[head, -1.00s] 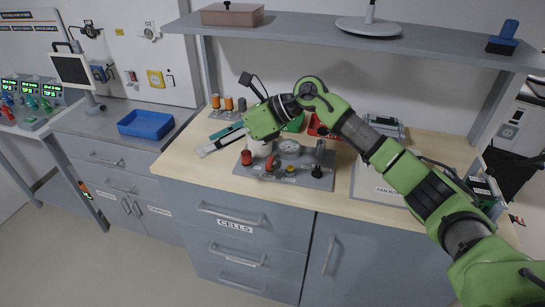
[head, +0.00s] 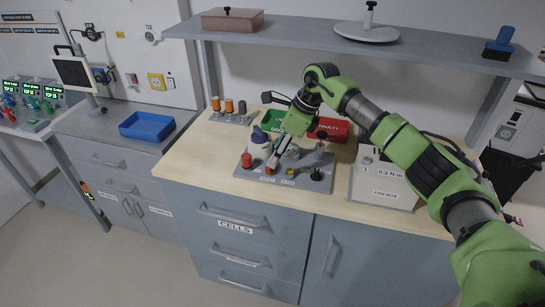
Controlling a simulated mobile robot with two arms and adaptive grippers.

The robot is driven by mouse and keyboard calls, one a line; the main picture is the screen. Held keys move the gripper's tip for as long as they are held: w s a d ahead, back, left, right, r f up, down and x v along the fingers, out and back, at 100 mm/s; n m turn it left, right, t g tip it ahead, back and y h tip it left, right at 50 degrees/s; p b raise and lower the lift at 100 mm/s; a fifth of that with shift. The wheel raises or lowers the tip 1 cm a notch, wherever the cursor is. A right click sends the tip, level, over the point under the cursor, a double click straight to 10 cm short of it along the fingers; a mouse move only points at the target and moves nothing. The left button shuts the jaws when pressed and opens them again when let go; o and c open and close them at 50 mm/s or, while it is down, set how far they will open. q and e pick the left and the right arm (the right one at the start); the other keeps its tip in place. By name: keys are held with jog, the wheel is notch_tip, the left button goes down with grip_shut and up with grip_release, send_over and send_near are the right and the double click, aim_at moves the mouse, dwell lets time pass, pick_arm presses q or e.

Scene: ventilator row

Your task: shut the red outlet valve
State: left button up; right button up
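A grey valve board (head: 302,184) lies on the wooden bench top. A red handle (head: 269,170) shows at its front, partly covered by my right gripper (head: 273,161). A second red part (head: 246,160), upright and knob-like, stands at the board's left end. I cannot read the labels to tell which is the outlet valve. My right gripper points down over the board, with its fingertips at or just above the red handle. Touch and finger opening are too small to tell. A gauge sits partly hidden behind the gripper. My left gripper is not in view.
Green (head: 271,118) and red (head: 331,131) bins stand behind; a grey box (head: 383,184) is right.

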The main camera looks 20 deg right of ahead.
aim_at(273, 170)
jog(key=shift+p+x, duration=0.3)
jog(key=shift+x, duration=1.85)
jog(key=c, duration=1.1)
